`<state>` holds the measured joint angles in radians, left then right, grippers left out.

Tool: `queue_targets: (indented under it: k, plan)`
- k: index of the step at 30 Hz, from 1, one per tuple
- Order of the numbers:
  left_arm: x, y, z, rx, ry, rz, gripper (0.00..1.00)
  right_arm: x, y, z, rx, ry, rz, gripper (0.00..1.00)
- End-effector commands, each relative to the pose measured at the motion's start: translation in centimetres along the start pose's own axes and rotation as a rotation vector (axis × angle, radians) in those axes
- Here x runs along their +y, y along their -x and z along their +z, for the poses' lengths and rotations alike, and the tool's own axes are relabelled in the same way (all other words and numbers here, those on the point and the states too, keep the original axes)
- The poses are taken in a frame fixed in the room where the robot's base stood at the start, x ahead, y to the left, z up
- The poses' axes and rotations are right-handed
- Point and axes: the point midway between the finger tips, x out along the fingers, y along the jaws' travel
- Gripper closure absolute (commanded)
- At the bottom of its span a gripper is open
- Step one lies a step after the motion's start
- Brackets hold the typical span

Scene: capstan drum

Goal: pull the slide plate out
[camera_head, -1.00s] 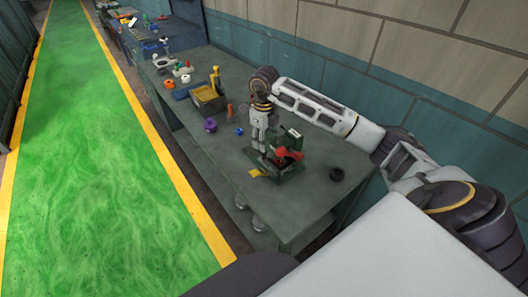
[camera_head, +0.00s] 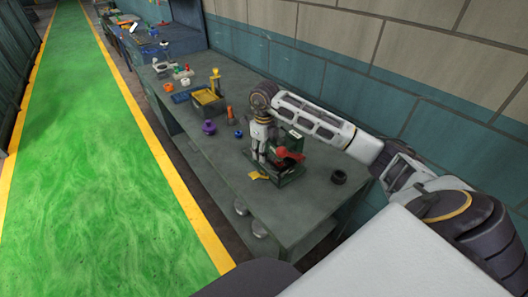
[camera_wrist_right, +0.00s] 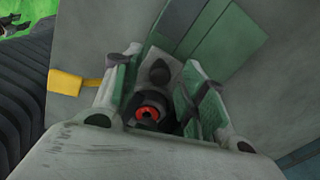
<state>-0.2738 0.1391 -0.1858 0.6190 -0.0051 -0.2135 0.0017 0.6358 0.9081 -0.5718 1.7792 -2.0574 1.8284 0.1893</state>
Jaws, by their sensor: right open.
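A small dark green machine (camera_head: 291,173) with a red part (camera_head: 289,154) stands on the bench. A flat yellow tab (camera_head: 258,176) juts from its front left; I take it for the slide plate. The tab shows at the left in the right wrist view (camera_wrist_right: 65,82), on a thin yellow strip. My right gripper (camera_head: 260,158) points down at the machine's left side, close behind the tab. In the wrist view its fingers (camera_wrist_right: 158,85) are apart, with a dark part and a red-ringed hole between them. The tab lies outside the fingers. My left gripper is out of view.
The grey bench (camera_head: 300,215) runs along the tiled wall. A black ring (camera_head: 339,177) lies right of the machine. A purple piece (camera_head: 209,128), a blue piece (camera_head: 238,133), an orange piece (camera_head: 229,113) and a yellow-filled bin (camera_head: 208,98) stand further back. The bench front is clear.

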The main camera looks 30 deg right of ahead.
Motion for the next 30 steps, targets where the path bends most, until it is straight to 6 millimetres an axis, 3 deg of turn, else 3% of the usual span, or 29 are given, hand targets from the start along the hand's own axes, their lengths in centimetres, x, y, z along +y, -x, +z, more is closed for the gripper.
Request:
queue_targets:
  k: [4, 13, 23, 30]
  plan:
    - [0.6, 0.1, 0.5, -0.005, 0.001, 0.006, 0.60, 0.0, 0.0, 0.0, 0.000, 0.000, 0.000, 0.60]
    - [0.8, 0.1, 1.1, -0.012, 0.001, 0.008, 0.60, 0.0, 0.0, 0.0, 0.001, 0.000, 0.000, 0.99]
    - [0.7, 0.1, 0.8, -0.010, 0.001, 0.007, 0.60, 0.0, 0.0, 0.1, 0.001, 0.000, 0.000, 1.00]
    - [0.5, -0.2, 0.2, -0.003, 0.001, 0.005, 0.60, -0.3, 0.0, 1.1, -0.002, 0.000, 0.001, 1.00]
